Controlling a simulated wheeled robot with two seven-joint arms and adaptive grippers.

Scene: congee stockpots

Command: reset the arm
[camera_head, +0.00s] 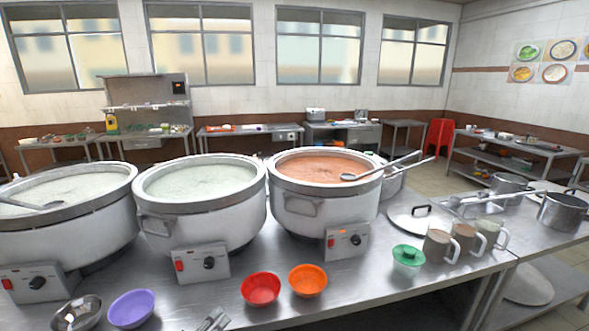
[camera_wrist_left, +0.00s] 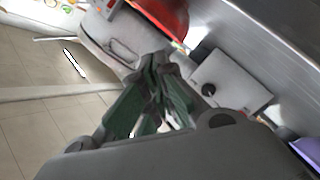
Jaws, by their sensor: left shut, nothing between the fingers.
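My left gripper (camera_head: 214,321) shows only as a small tip at the bottom edge of the head view, in front of the steel counter. In the left wrist view its fingers (camera_wrist_left: 156,64) are shut with nothing between them. Past them in that view are a pot wall (camera_wrist_left: 112,38) and a control box (camera_wrist_left: 232,82). My right gripper is in neither view.
Three large stockpots stand on the counter (camera_head: 350,295): pale congee left (camera_head: 62,225) and middle (camera_head: 203,222), reddish congee right (camera_head: 318,212). Purple (camera_head: 132,309), red (camera_head: 260,289) and orange (camera_head: 307,281) bowls sit in front.

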